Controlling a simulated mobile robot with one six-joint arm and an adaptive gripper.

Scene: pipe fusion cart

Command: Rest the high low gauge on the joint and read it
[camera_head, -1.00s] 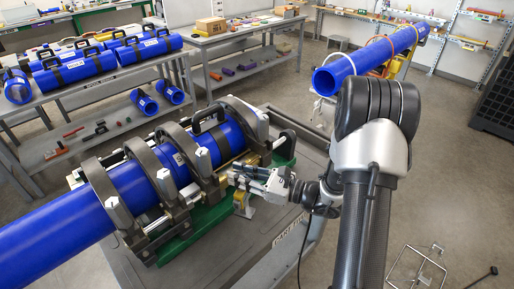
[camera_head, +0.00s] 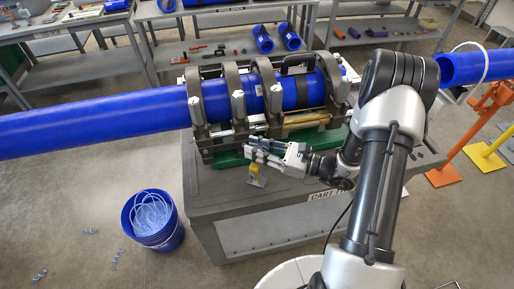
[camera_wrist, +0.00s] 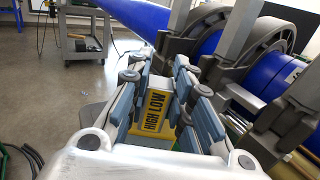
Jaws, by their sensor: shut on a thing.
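My gripper (camera_head: 254,148) is shut on the high low gauge (camera_head: 256,177), in front of the clamps at the cart's near edge. In the wrist view, the gauge's yellow HIGH LOW label (camera_wrist: 154,110) shows between the fingers (camera_wrist: 157,76). In the head view only a small yellow-and-grey part shows below the fingers. The blue pipe (camera_head: 110,128) runs through the grey clamp rings (camera_head: 196,103) on the cart. The gauge is apart from the pipe, lower and nearer to me. The joint line between the middle clamps is too small to make out.
The cart (camera_head: 262,205) has a green base under the clamps. A blue bucket (camera_head: 150,222) with clear tubing stands on the floor at left. A bench with blue pipe pieces (camera_head: 263,40) is behind. Orange and yellow stands (camera_head: 490,115) are at right. Floor at front left is mostly clear.

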